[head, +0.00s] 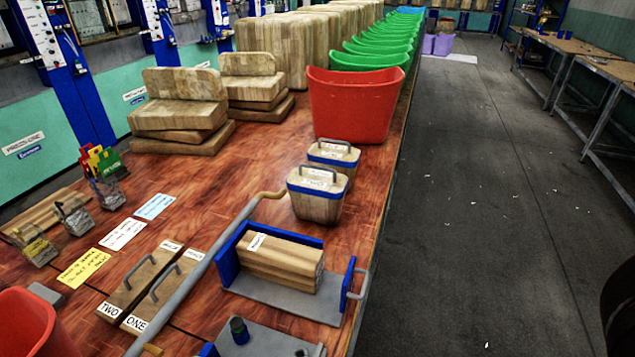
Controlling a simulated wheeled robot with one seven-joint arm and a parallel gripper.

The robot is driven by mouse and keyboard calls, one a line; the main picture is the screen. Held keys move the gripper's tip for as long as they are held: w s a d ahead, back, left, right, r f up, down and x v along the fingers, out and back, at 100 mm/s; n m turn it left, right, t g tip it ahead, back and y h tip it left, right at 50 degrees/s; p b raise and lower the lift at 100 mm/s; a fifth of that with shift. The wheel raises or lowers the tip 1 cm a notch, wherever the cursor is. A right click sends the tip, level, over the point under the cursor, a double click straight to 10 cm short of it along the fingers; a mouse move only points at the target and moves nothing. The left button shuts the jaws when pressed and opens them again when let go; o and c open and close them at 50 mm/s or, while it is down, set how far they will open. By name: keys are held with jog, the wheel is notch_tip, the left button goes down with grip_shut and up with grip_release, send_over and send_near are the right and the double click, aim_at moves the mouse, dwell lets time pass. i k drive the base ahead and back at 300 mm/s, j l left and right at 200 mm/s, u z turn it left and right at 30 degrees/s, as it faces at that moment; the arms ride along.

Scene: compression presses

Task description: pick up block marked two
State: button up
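A flat wooden block marked TWO (125,290) lies on the red-brown wooden table at the lower left. It has a grey bar handle along its top, and its TWO label faces the near end. A similar block marked ONE (172,282) lies close beside it on the right. Two tapered wooden blocks with grey handles stand further right, a nearer one (316,205) and a farther one (340,167). My gripper is not in view.
A grey-and-blue press frame (265,288) holding stacked wooden pieces (280,262) stands right of the flat blocks, with a long grey bar (222,236) between. Red tubs (355,107) and (30,325) stand on the table (225,180). The grey floor (480,200) at right is clear.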

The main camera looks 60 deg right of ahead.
aim_at(316, 193)
jog(key=l+u, duration=0.2)
jog(key=l, duration=1.2)
jog(key=l+u, duration=0.25)
jog(key=l, duration=1.15)
jog(key=k, duration=0.05)
